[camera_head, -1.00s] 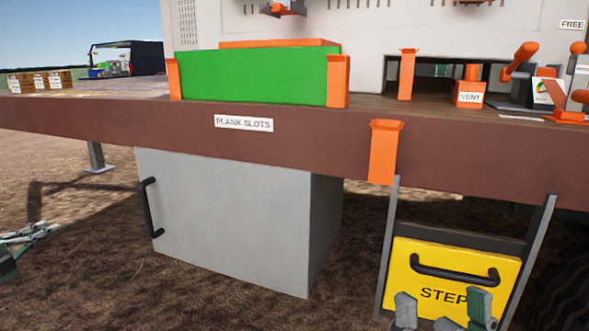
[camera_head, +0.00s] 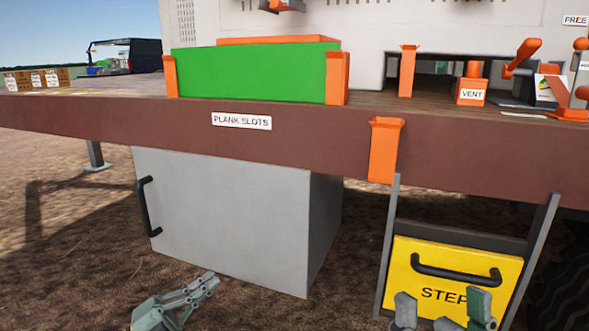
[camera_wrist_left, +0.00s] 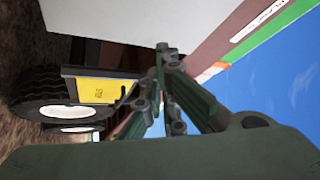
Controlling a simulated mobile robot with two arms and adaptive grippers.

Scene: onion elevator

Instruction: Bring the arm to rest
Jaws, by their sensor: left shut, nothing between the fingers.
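My left gripper (camera_head: 211,279) is low in the head view, in front of the grey cabinet's lower left part. It is shut and empty, tilted up to the right. In the left wrist view its fingers (camera_wrist_left: 163,52) meet at their tips with nothing between them. My right gripper (camera_head: 443,312) is at the bottom edge, in front of the yellow step panel (camera_head: 440,274). Its two fingers stand apart with nothing seen between them; its lower part is cut off.
The grey cabinet (camera_head: 235,220) with a black handle (camera_head: 148,207) hangs under the brown deck edge (camera_head: 90,118). A green panel (camera_head: 250,76) stands in orange brackets on the deck. The yellow panel has a black handle (camera_head: 458,274). Bare ground (camera_head: 60,270) lies open at left.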

